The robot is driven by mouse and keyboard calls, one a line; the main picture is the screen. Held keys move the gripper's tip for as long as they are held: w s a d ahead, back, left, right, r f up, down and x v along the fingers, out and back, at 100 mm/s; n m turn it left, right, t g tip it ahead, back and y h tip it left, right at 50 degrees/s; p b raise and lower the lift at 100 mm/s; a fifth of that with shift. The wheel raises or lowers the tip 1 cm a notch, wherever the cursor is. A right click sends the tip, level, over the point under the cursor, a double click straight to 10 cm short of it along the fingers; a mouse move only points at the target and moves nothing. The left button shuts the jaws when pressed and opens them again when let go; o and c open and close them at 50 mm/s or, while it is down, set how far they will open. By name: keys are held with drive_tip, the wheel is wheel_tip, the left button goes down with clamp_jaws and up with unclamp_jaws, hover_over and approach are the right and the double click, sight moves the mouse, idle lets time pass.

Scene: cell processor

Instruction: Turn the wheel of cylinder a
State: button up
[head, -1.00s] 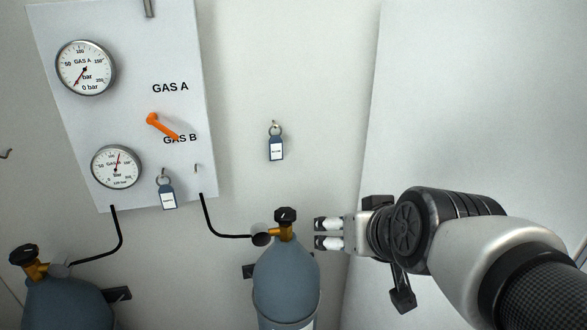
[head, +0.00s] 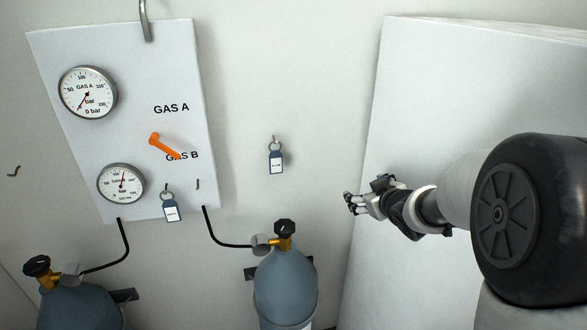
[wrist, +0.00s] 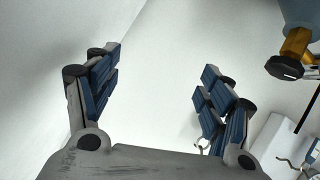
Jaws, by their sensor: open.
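Two blue-grey gas cylinders show in the head view, a left one (head: 78,306) and a right one (head: 286,284); no letter on them is readable. Each has a brass valve with a black wheel on top: the left wheel (head: 36,265) and the right wheel (head: 284,228). My gripper (head: 350,203) is open and empty, right of the right wheel and a little higher in the picture, apart from it. In the wrist view, the open fingers (wrist: 158,66) have nothing between them. A brass valve with a black wheel (wrist: 283,67) shows at the upper right there.
A wall panel (head: 60,140) carries two gauges, GAS A (head: 87,92) and GAS B (head: 121,183), and an orange lever (head: 165,146) pointing toward GAS B. A white block (head: 450,90) stands behind my arm.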

drive_tip(key=w+a+f+n+y+p, duration=0.2)
drive_tip(key=w+a+f+y, duration=0.2)
drive_tip(key=n+g+y+p, duration=0.3)
drive_tip(key=n+y+p, duration=0.15)
drive_tip(key=y, duration=0.55)
approach(276, 222)
drive_tip(key=shift+m, duration=0.35)
drive_tip(key=x, duration=0.7)
drive_tip(key=shift+w+a+f, duration=0.1)
drive_tip(key=shift+w+f, duration=0.15)
drive_tip(key=shift+c, duration=0.5)
drive_tip(key=c, duration=1)
